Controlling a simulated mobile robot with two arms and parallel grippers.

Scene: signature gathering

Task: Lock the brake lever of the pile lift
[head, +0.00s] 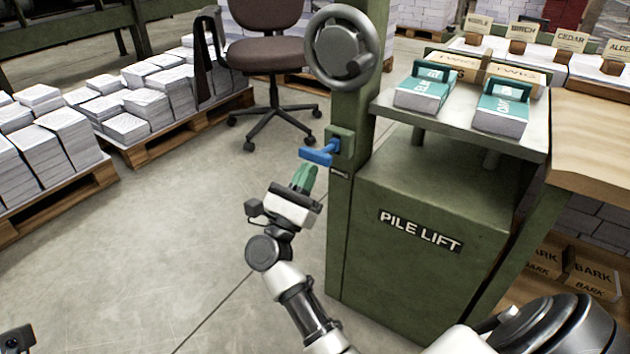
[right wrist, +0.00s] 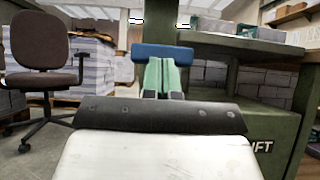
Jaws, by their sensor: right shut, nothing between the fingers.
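The pile lift (head: 418,240) is a green cabinet with a metal top, marked PILE LIFT. Its blue brake lever (head: 318,155) sticks out to the left from a small plate on the green post, below the handwheel. My right gripper (head: 306,172), with green fingers, is shut and empty, just below and left of the lever in the head view. In the right wrist view the shut fingers (right wrist: 163,72) point at the blue lever bar (right wrist: 162,52), which shows just beyond their tips. Whether they touch it I cannot tell.
A handwheel (head: 343,47) sits on the post above the lever. A brown office chair (head: 263,54) stands behind it to the left. Pallets of paper stacks (head: 60,140) line the left side. Paper bundles (head: 425,90) lie on the lift's top. The floor between is clear.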

